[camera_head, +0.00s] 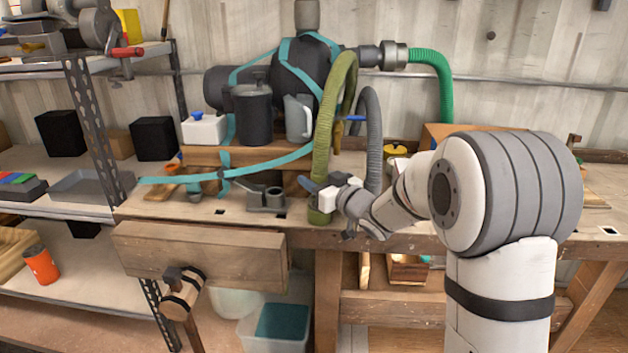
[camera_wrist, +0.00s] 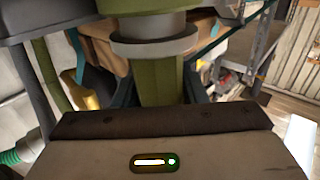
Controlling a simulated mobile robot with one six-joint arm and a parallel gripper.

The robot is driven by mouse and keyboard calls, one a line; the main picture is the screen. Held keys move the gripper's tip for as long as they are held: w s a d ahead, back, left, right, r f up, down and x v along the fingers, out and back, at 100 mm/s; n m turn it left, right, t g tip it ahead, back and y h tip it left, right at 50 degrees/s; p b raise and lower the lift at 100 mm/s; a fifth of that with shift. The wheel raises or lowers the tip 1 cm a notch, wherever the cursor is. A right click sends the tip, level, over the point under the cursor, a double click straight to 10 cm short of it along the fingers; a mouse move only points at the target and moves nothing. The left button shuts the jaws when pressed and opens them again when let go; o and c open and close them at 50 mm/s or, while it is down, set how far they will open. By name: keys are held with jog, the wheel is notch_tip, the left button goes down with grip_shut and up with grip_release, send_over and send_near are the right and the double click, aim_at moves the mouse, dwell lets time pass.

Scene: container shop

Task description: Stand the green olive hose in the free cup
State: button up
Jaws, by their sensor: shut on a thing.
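The olive green hose (camera_head: 324,130) arches up behind the bench and hangs down to its front. My gripper (camera_head: 320,192) is shut on the hose near its lower end. That end hangs by the front edge of the bench; whether it touches the top I cannot tell. In the wrist view the hose's olive end piece (camera_wrist: 160,78) with a grey collar (camera_wrist: 153,47) is between my fingers. A low dark grey holder with a round cup (camera_head: 268,199) stands on the bench just left of my gripper. I cannot see inside the cup.
A grey hose (camera_head: 372,140) hangs close behind my gripper. A teal strap (camera_head: 255,170) crosses above the grey holder. A dark canister (camera_head: 252,115), a grey jug (camera_head: 298,118) and a white box (camera_head: 204,129) stand behind. A wooden vise (camera_head: 200,255) juts out in front.

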jog(key=shift+f+b, duration=0.5)
jog(key=shift+f, duration=0.05)
dwell(0.4)
jog(key=o, duration=1.2)
jog(key=p+v, duration=0.1)
jog(key=v, duration=0.6)
jog(key=shift+s+d, duration=0.25)
jog(key=shift+s, duration=0.05)
jog(key=shift+s+f, duration=0.1)
